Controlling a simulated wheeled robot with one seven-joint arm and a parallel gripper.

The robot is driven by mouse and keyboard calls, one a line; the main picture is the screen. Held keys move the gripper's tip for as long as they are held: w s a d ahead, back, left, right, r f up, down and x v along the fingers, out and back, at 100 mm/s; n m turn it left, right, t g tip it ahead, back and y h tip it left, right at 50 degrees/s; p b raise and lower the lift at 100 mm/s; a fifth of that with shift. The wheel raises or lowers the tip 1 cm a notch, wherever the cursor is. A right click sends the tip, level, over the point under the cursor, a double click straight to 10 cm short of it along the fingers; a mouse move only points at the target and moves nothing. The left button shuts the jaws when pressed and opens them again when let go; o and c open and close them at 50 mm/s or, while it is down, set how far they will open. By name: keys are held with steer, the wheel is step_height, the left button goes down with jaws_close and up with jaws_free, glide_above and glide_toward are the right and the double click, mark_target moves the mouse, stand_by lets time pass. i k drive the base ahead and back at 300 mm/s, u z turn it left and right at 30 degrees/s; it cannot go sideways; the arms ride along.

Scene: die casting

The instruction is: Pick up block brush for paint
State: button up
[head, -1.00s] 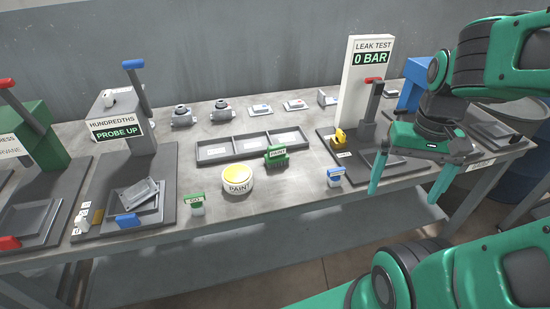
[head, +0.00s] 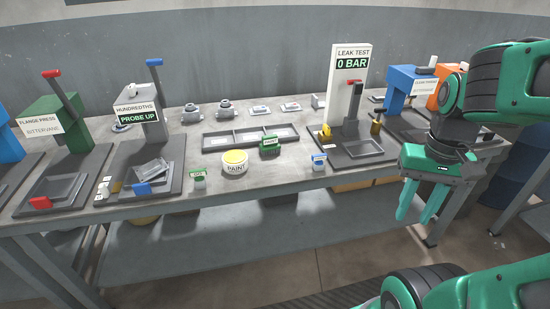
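The block brush for paint (head: 270,147) is a small green block with a label and dark green bristles below. It stands on the grey bench, in front of the three-part tray. The round paint pot (head: 235,162), with yellow on top and a "PAINT" label, stands just left of it. My gripper (head: 414,215) hangs at the right, in front of the bench edge and well apart from the brush. Its two green fingers point down with a gap between them and nothing in it.
A small green-topped block (head: 198,179) and a blue-topped one (head: 319,161) stand near the front edge. The leak test stand (head: 347,90) rises right of the brush. The hundredths station (head: 137,118) is at left. The three-part tray (head: 204,143) lies behind.

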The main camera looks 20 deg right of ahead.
mark_target(269, 146)
steer(key=u, duration=0.25)
steer(key=i, duration=1)
steer(key=z, duration=0.4)
